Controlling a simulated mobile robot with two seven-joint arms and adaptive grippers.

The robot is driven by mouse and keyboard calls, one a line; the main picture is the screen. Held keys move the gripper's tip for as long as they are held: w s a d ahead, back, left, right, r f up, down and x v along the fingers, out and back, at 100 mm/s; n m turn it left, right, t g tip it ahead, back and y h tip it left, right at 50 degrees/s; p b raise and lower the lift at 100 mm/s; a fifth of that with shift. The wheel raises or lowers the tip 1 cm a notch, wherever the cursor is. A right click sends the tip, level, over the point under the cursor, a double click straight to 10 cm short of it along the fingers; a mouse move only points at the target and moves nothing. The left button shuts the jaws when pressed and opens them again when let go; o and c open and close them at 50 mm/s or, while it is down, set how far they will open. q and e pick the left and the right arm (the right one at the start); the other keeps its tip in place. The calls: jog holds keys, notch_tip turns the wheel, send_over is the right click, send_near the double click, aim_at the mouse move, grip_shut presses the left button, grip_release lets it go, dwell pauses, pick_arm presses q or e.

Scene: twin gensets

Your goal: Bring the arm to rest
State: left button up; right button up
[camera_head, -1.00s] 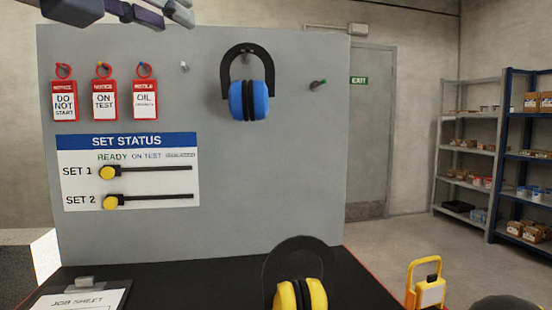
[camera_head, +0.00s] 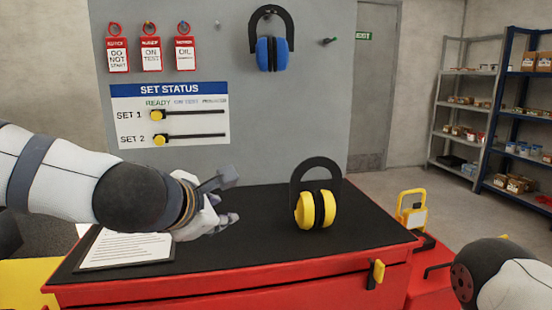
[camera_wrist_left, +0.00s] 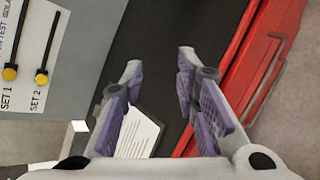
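My left arm comes in from the left in the head view. Its gripper (camera_head: 230,201) is above the black top of the red cabinet (camera_head: 262,220), to the left of the yellow ear defenders (camera_head: 316,209). In the left wrist view the gripper (camera_wrist_left: 159,62) has its two fingers apart, with nothing between them. Part of my right arm shows at the lower right of the head view; its gripper is out of view.
A job sheet (camera_head: 125,250) lies below my left forearm, partly hidden. The grey board (camera_head: 325,110) behind holds red tags (camera_head: 151,55), blue ear defenders (camera_head: 272,53) and the status panel (camera_head: 180,95). A yellow lamp-like object (camera_head: 412,212) stands at right. Shelves (camera_head: 515,130) stand far right.

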pick_arm(q)
jog(key=s+a+f+m+g, duration=0.15)
jog(key=s+f+m, duration=0.3)
jog(key=f, duration=0.45)
jog(key=s+f+m+g, duration=0.25)
jog(key=s+f, duration=0.25)
jog(key=f, duration=0.4)
jog(key=s+a+f+m+g, duration=0.15)
jog(key=s+f+m, duration=0.25)
jog(key=f, duration=0.5)
jog(key=s+a+f+m+g, duration=0.2)
jog(key=s+a+f+m, duration=0.1)
jog(key=s, duration=0.6)
jog(key=s+a+f+m+g+y, duration=0.1)
jog(key=s+f+m, duration=0.4)
jog(key=s, duration=0.5)
jog(key=s+a+f+m+g+y, duration=0.1)
jog(key=s+a+f+m+g, duration=0.2)
jog(key=s, duration=0.7)
jog(key=shift+a+f+m+g, duration=0.4)
jog(key=shift+a+m+g, duration=0.1)
jog(key=shift+a+g, duration=0.35)
